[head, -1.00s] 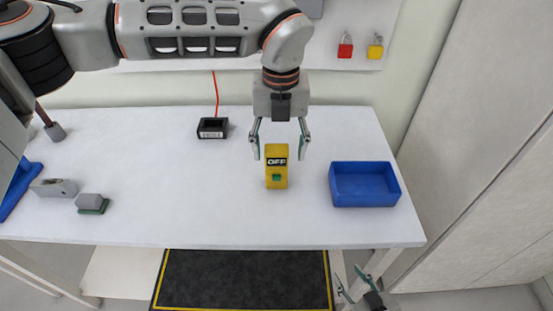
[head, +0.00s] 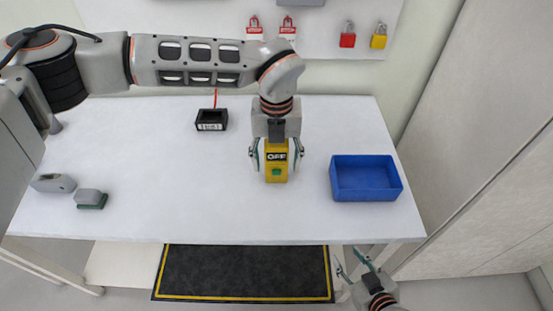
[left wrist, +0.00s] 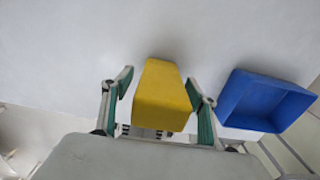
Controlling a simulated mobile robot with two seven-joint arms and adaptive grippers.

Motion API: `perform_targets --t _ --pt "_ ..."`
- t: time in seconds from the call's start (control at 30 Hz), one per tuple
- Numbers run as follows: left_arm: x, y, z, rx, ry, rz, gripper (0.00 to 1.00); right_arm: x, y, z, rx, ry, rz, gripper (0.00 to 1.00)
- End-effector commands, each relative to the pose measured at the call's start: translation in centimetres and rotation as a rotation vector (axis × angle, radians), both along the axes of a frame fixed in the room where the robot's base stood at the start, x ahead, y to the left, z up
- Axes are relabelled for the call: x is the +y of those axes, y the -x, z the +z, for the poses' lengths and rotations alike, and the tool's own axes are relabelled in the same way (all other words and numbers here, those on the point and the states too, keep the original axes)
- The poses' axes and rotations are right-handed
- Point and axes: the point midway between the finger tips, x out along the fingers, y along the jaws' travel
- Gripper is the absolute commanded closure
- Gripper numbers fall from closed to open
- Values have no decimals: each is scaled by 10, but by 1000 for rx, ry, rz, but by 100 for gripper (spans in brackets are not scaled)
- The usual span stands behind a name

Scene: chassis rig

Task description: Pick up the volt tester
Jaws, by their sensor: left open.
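The volt tester (head: 277,172) is a yellow block with a dark OFF label and a green patch, upright on the white table in the head view. It also shows in the left wrist view (left wrist: 162,95) as a plain yellow block between the fingers. My left gripper (head: 276,155) is lowered over it, open, with one finger on each side. In the left wrist view a gap shows beside the fingers. My right gripper (head: 356,262) is open and empty, low in front of the table's front edge.
A blue bin (head: 365,197) stands right of the tester. A black box (head: 211,120) with a red cable is at the back. Grey items (head: 54,183) lie at the left. Padlocks (head: 348,36) hang on the wall panel. The table between is clear.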

Motion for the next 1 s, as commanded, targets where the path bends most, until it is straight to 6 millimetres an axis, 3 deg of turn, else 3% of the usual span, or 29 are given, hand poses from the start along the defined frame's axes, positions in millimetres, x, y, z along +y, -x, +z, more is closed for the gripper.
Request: perform_targets --t 0.23,0.4,0.77,1.0 --pt "0 0 -1 0 0 0 44 0 -2 2 -5 -1 0 60" --pt "0 0 -1 0 0 0 87 0 -2 3 -6 -1 0 60" --pt "0 0 1 -1 1 0 87 0 -2 2 -6 -1 0 60" --pt "0 -1 22 -3 1 0 87 0 -2 -1 -5 -1 0 60"
